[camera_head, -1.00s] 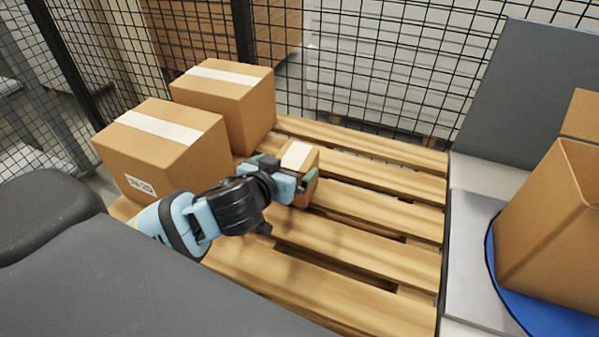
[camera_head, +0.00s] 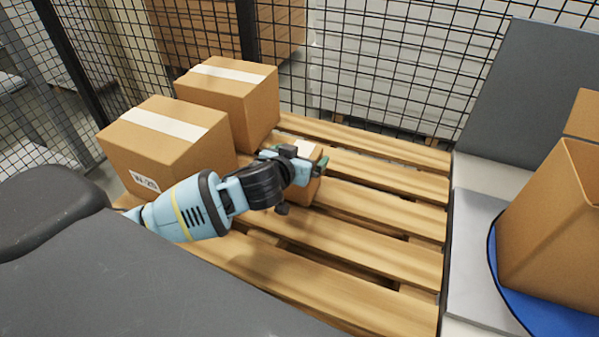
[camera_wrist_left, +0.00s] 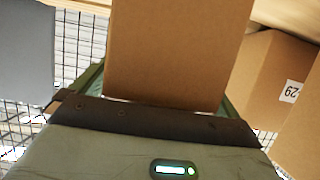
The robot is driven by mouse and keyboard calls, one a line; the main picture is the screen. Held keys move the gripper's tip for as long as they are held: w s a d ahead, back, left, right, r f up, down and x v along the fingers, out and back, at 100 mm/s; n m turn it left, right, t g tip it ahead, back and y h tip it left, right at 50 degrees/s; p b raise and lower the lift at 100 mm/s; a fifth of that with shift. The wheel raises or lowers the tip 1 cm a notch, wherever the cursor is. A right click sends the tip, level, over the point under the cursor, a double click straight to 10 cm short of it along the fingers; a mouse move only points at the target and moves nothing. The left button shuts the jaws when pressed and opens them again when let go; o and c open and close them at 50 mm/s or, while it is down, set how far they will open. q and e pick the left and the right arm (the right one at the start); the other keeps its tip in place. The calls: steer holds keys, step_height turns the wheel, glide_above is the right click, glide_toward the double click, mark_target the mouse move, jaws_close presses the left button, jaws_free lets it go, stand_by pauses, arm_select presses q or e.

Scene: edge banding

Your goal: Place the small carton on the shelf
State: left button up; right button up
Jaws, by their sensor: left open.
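The small carton (camera_head: 309,152) is a brown box with a white strip on top, standing on the wooden pallet in the head view. My left gripper (camera_head: 300,160) is at the carton, its fingers open on either side of it and its body hiding much of the box. In the left wrist view the carton (camera_wrist_left: 178,50) fills the middle, between the two green fingers. Whether the fingers touch it I cannot tell. My right gripper is not in view, and I cannot make out which surface is the shelf.
Two larger cartons (camera_head: 165,150) (camera_head: 228,100) stand at the pallet's left. The pallet (camera_head: 390,205) is bare to the right. An open brown box (camera_head: 550,225) sits on a blue disc (camera_head: 545,318) at the right. A black mesh fence (camera_head: 390,70) runs behind.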

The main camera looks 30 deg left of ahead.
arm_select(q)
steer(key=shift+r, duration=0.1)
steer(key=c, duration=1.7)
